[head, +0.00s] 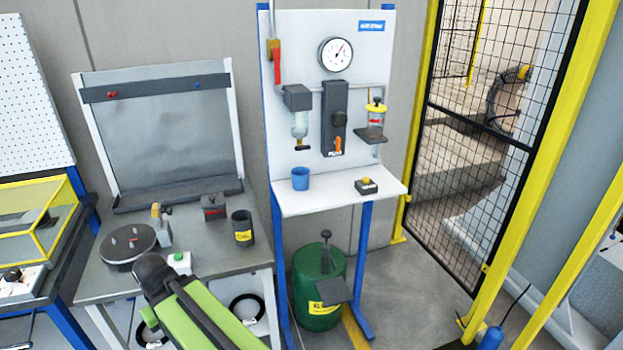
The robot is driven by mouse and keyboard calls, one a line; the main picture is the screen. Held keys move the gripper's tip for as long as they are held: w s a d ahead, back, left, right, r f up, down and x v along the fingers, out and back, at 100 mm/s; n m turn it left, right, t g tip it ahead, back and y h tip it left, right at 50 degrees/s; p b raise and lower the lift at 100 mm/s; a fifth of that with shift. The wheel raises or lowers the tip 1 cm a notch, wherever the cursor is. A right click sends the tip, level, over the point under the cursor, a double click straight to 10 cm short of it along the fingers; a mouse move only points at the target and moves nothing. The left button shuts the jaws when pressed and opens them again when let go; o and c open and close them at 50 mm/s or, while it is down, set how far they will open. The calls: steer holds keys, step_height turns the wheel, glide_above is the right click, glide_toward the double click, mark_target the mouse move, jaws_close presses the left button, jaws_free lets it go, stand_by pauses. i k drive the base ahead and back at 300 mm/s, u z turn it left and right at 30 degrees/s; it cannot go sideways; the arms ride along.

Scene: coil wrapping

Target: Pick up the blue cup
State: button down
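A small blue cup (300,179) stands upright on the left part of the white shelf (335,200) of the pneumatic panel. Nothing touches the cup and its open rim faces up. My green and dark arm reaches in from the bottom of the head view, to the left of and below the cup, over the front of the grey workbench. I cannot make out the fingers of my gripper in this view, so its opening is not shown.
A regulator (335,118) and glass bowls hang above. A dark cup (242,228) stands on the workbench (200,232). A green drum (318,285) is below the shelf; a yellow-framed mesh fence is right.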

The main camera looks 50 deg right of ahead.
mark_target(301, 177)
steer(key=z, duration=1.35)
steer(key=k, duration=0.8)
steer(key=u, duration=0.05)
steer(key=i, duration=0.8)
steer(key=z, duration=0.05)
